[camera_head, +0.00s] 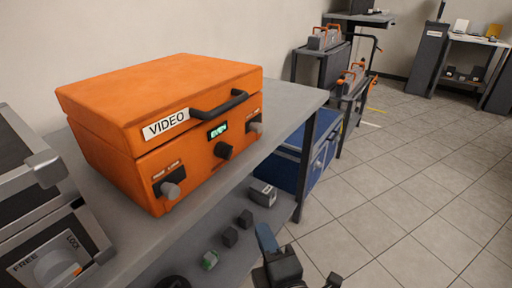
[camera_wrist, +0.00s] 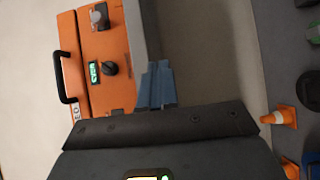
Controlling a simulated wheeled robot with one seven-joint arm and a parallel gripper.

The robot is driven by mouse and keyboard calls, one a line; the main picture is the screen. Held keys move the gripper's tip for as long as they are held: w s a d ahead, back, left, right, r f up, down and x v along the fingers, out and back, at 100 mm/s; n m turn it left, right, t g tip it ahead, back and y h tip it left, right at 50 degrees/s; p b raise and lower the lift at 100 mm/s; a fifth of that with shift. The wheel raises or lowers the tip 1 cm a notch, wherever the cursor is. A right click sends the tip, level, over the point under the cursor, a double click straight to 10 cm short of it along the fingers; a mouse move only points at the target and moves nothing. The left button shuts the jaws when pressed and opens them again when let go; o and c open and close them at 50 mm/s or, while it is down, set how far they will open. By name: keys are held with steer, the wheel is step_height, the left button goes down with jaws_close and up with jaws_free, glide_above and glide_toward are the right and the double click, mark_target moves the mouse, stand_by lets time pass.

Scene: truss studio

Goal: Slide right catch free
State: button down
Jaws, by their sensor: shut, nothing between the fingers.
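The orange case marked VIDEO (camera_head: 190,140) stands lidded on a grey bench, with its dark handle (camera_head: 220,105) at the front. The right catch (camera_head: 255,123) is a grey knob on a small dark plate at the right end of its front. It also shows in the wrist view (camera_wrist: 98,17). The left catch (camera_head: 171,189) is a similar grey knob. A dark dial (camera_head: 222,150) sits between them under a lit green display. My gripper (camera_head: 264,234) is low in front of the bench, apart from the case. Its blue fingers (camera_wrist: 157,84) are together and empty.
The bench top (camera_head: 112,190) has a bare strip before the case. A lower shelf (camera_head: 240,255) holds several small items. A grey unit marked FREE and LOCK (camera_head: 50,262) stands at left. A blue box (camera_head: 300,150) and carts are beyond. Floor at right is clear.

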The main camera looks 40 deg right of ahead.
steer(key=w+r+t+h+p, duration=0.1)
steer(key=w+r+h+p, duration=0.1)
steer(key=r, duration=0.6)
steer(key=shift+w+d+r+n+h, duration=0.2)
steer(key=shift+w+d+n+h, duration=0.1)
steer(key=shift+w, duration=0.55)
steer(key=p, duration=0.2)
glide_toward(253, 131)
steer(key=w+a, duration=0.1)
steer(key=w, duration=0.3)
steer(key=shift+w+d+r+p, duration=0.15)
steer(key=shift+w+d+p, duration=0.1)
steer(key=shift+d, duration=0.4)
steer(key=shift+w+d+r+p, duration=0.15)
steer(key=shift+d+p, duration=0.05)
steer(key=shift+d, duration=0.4)
steer(key=shift+w+d+r+p, duration=0.15)
steer(key=shift+d+p, duration=0.1)
steer(key=shift+d, duration=0.4)
steer(key=shift+f, duration=0.1)
steer(key=shift+w+d, duration=0.25)
steer(key=shift+d, duration=0.6)
steer(key=shift+w+d, duration=0.2)
steer(key=shift+d, duration=0.65)
